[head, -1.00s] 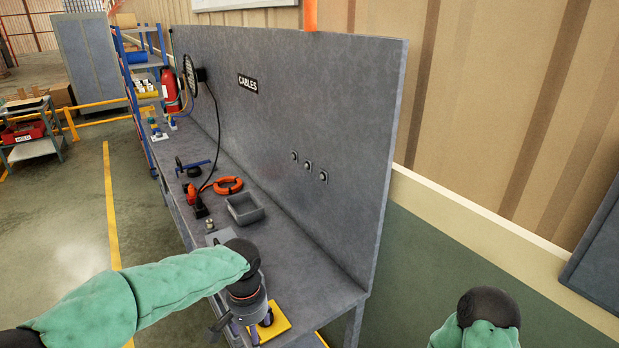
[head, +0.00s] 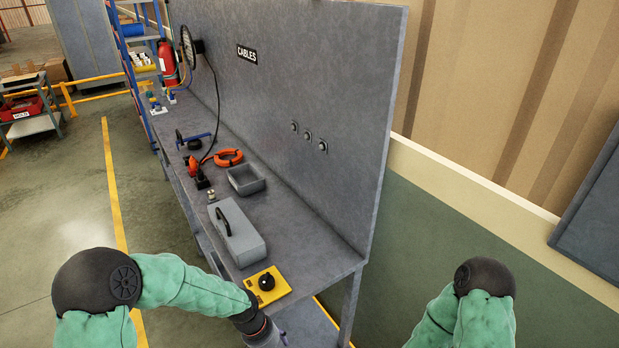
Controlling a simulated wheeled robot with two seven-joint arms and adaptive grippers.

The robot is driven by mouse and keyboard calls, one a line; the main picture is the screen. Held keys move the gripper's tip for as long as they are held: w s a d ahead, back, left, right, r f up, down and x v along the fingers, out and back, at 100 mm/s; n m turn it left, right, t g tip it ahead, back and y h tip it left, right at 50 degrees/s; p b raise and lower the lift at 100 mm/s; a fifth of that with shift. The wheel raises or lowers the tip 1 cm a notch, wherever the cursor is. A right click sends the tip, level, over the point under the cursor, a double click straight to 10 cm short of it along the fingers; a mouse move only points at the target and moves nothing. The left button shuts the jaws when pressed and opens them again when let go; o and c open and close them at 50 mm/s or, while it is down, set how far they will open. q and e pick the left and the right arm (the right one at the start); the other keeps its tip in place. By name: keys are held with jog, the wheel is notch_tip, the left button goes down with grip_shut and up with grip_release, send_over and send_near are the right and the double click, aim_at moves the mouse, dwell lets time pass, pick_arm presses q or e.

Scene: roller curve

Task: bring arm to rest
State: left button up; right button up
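My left arm comes in from the lower left with its green sleeve and black elbow joint. Its wrist points down at the bottom edge, in front of the bench's near end. Only the base of my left gripper (head: 268,337) shows; its fingers are cut off by the frame, so I cannot tell whether it is open or shut. My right arm shows at the lower right, bent, with its gripper out of view. The grey workbench (head: 307,245) stands in the middle, apart from the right arm.
On the bench are a yellow block with a black knob (head: 268,284), a grey case with a handle (head: 238,232), a grey bin (head: 246,180), and an orange cable coil (head: 229,157). The back panel (head: 300,90) rises behind them. Open floor (head: 50,210) lies to the left.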

pick_arm(q)
jog(key=s+f+n+h, duration=0.1)
jog(key=s+f+n, duration=0.2)
jog(key=s+f, duration=0.9)
notch_tip(320, 180, down, 2)
jog(key=shift+s+a+f+t, duration=0.1)
jog(key=shift+s+a+t, duration=0.15)
jog(key=shift+s+t, duration=0.15)
